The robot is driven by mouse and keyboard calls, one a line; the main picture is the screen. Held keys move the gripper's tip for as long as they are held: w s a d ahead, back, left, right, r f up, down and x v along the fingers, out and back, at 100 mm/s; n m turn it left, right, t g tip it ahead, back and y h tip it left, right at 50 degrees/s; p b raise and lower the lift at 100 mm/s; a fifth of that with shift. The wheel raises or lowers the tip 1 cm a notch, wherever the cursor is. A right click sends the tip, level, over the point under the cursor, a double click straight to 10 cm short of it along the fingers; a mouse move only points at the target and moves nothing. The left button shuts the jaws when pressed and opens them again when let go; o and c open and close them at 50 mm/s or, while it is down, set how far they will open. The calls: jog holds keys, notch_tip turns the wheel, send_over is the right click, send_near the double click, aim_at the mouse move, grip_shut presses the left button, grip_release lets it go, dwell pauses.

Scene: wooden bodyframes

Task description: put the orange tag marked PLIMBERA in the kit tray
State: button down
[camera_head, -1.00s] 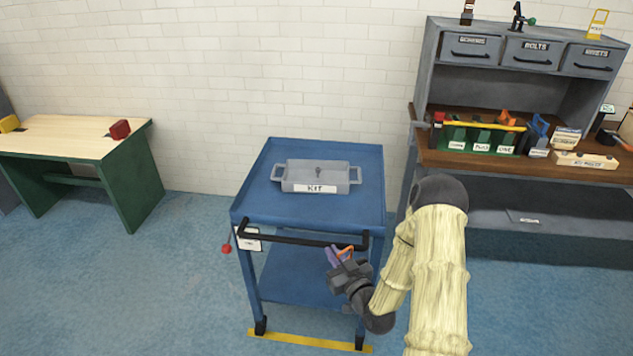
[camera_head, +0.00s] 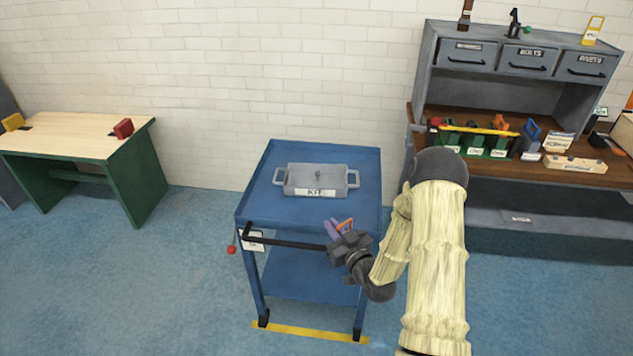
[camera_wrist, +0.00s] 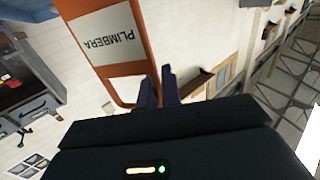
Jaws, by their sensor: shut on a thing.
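The orange tag marked PLIMBERA shows large in the wrist view (camera_wrist: 130,35), its white label upside down. My gripper (camera_wrist: 160,88) is shut on the tag near one end. In the head view my gripper (camera_head: 336,230) is just in front of the blue cart's near edge, with a small orange edge of the tag (camera_head: 347,223) showing.
The blue cart (camera_head: 265,205) has bare top around the tray, and its black push bar (camera_head: 285,242) runs along the near side, by my gripper. A grey workbench (camera_head: 440,165) with drawers and bins stands right. A wooden-topped table (camera_head: 70,135) stands left.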

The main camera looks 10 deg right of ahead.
jog(key=w+r, duration=0.4)
jog(key=r, duration=0.3)
jog(key=w+d+r, duration=0.1)
jog(key=w+r, duration=0.2)
jog(key=r, duration=0.4)
jog(key=shift+w+r, duration=0.15)
jog(key=shift+w, duration=0.2)
